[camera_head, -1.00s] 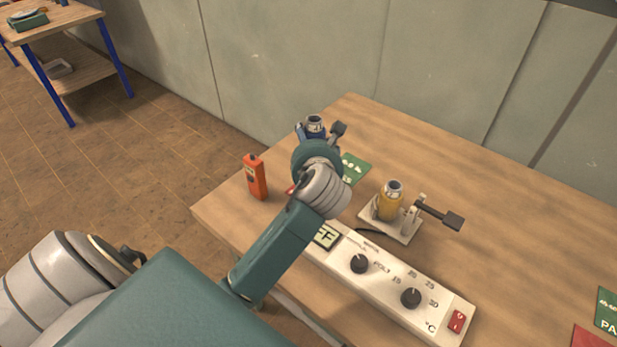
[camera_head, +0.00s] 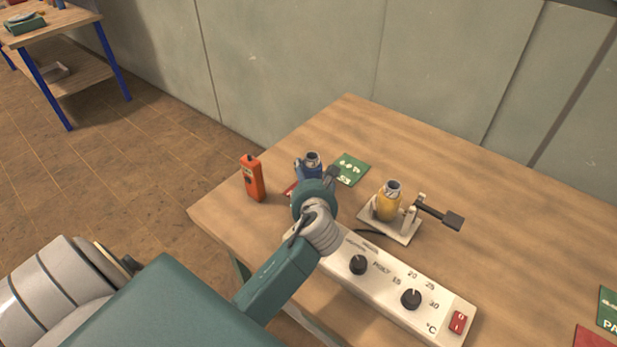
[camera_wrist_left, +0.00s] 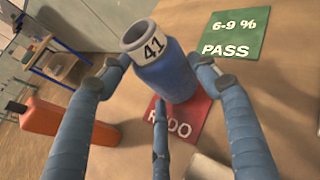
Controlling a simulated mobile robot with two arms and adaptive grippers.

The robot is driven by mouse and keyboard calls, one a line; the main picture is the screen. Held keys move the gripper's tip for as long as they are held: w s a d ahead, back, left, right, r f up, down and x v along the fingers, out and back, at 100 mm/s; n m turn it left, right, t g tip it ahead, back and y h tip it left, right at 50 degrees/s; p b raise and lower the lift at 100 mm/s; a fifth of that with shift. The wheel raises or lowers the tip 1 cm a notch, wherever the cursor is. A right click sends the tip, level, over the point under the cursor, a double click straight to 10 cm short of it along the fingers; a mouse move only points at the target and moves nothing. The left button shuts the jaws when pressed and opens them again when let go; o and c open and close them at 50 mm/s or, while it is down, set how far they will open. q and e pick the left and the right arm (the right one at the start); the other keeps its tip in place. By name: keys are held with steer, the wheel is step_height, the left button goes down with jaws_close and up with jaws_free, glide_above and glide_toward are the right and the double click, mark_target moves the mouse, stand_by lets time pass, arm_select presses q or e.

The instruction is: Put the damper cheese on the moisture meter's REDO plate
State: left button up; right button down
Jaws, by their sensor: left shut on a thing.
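A blue cheese (camera_wrist_left: 165,75) with a pale band marked 41 is held by my left gripper (camera_wrist_left: 158,80); it also shows in the head view (camera_head: 306,169). The fingers close around its sides. It is slightly tilted in the wrist view, over the far part of the red REDO plate (camera_wrist_left: 183,122). I cannot tell whether its base touches the plate. In the head view my arm hides most of that plate. The green PASS plate (camera_wrist_left: 232,36), marked 6-9 %, lies beside it. A yellow cheese (camera_head: 387,205) sits in a small white stand. My right gripper is out of view.
An orange handheld device (camera_head: 253,178) stands left of the blue cheese near the table edge. A white control box (camera_head: 388,284) with knobs lies in front of the yellow cheese's stand (camera_head: 401,231). More green and red plates lie at the right edge. The table's back is clear.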

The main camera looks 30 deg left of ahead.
arm_select(q)
steer(key=o, duration=1)
steer(key=shift+f, duration=0.1)
steer(key=shift+o, duration=1)
steer(key=v, duration=1.2)
